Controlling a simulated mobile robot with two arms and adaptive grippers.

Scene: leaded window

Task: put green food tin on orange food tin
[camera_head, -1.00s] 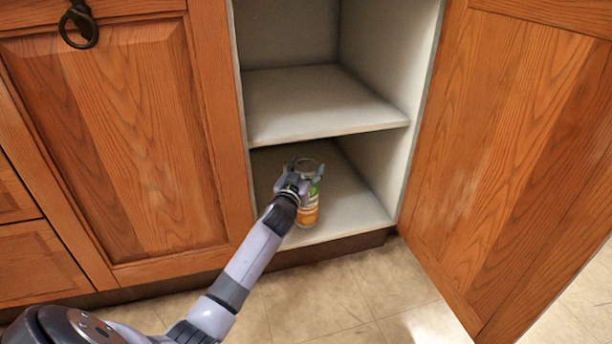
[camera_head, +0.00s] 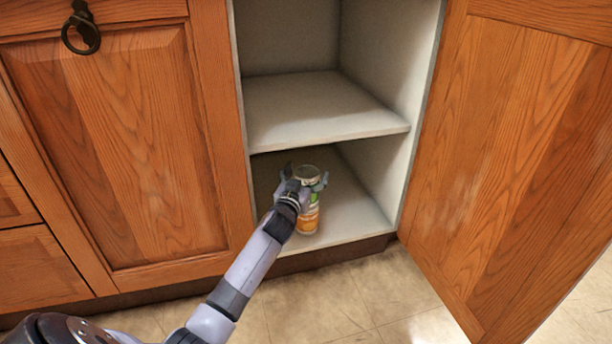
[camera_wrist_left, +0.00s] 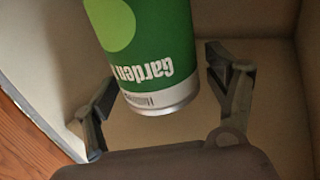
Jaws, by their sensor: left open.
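The green food tin (camera_head: 314,197) stands upright on top of the orange food tin (camera_head: 307,221), on the cabinet's lower floor. The two look roughly lined up, though the gripper hides part of where they meet. My left gripper (camera_head: 306,177) is open, with one finger on each side of the green tin. In the left wrist view, the green tin (camera_wrist_left: 150,50) sits between the spread fingers (camera_wrist_left: 160,105), with a gap visible on both sides. The orange tin does not show there. My right gripper is in no view.
The cabinet's middle shelf (camera_head: 320,105) is empty and lies above and behind the tins. The open wooden door (camera_head: 510,150) stands to the right, and a closed door (camera_head: 120,150) is on the left. The lower floor (camera_head: 350,205) right of the tins is clear.

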